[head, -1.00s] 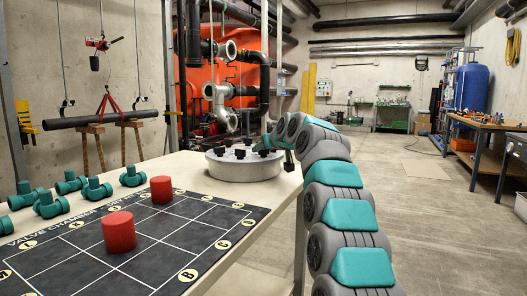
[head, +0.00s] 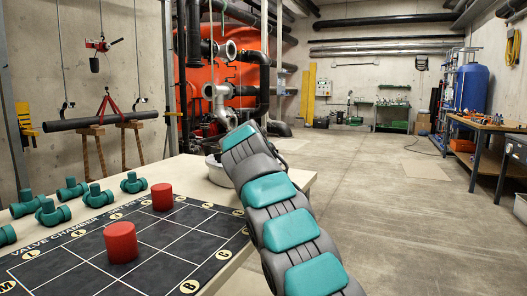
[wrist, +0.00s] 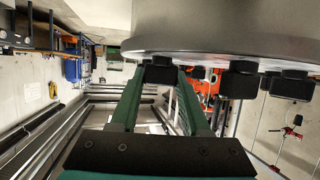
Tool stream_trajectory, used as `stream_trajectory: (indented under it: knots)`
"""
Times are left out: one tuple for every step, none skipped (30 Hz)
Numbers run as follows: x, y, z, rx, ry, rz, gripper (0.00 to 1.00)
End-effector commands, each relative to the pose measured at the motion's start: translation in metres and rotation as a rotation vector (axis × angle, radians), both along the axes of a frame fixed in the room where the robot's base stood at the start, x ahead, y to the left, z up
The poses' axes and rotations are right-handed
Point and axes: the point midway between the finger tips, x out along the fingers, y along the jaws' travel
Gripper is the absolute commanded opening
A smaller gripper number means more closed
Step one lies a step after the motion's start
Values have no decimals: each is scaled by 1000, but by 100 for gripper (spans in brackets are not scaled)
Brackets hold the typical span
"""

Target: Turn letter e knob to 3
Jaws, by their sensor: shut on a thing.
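A round grey knob panel (head: 217,175) stands at the table's far right end. My arm covers most of it in the head view. In the wrist view the panel (wrist: 230,25) hangs upside down with several black knobs along its edge. My gripper (wrist: 160,68) has its two green fingers on either side of a black knob (wrist: 160,75), shut on it. Other black knobs (wrist: 237,82) stand to the right, apart from the fingers. The letters and numbers by the knobs cannot be read, so I cannot tell which letter this knob has.
Two red cylinders (head: 120,242) stand on the dark valve chamber mat (head: 165,240). Several green pipe fittings (head: 52,212) lie at the table's left. Grey and black pipes (head: 222,100) and an orange tank rise behind the table. The floor (head: 380,200) to the right is clear.

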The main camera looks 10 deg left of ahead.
Motion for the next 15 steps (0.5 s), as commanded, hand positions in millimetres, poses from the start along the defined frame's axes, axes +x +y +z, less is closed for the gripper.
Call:
stream_trajectory:
  knots:
    - [1,1,3,-1,-1,-19,0]
    - [1,1,3,-1,-2,-31,0]
    - [2,0,2,0,1,-50,0]
    - [2,0,2,0,2,-63,0]
    - [1,1,4,1,0,-73,0]
    - [1,2,4,2,-2,-86,0]
    - [1,2,2,1,2,-99,0]
    - [1,1,1,2,4,-112,0]
    - [1,2,3,4,1,-125,0]
    - [1,2,4,3,0,-136,0]
    - [1,2,4,3,1,-146,0]
    - [1,2,2,1,3,-159,0]
    - [1,2,2,0,4,-170,0]
    - [1,2,1,0,5,-178,0]
    - [1,1,1,0,5,-190,0]
